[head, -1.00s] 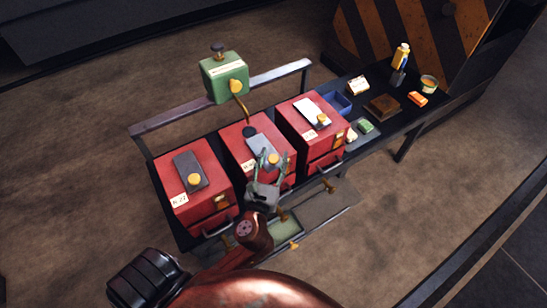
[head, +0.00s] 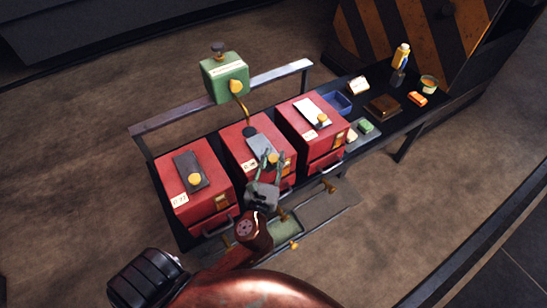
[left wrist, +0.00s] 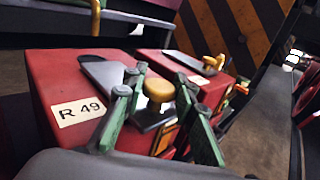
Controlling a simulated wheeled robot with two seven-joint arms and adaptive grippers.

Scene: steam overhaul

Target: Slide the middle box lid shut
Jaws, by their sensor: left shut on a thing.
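The middle red box (head: 238,148) stands on the dark bench between two similar boxes. Its grey sliding lid (head: 259,144) lies on top, with a yellow knob (head: 275,159) at its near end. A dark round spot shows by the lid's far end, under a brass spout. My left gripper (head: 272,161) is at the knob, one green finger on each side, shut on it. In the left wrist view, the knob (left wrist: 159,89) sits between the fingers, above the lid (left wrist: 103,72); the box wears an "R 49" label (left wrist: 77,109). My right gripper is not in view.
A green tank (head: 222,78) with a brass spout stands behind the middle box. A left red box (head: 205,205) and right red box (head: 292,120) flank it. A blue tray (head: 338,103), brown block (head: 383,106) and small items lie to the right.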

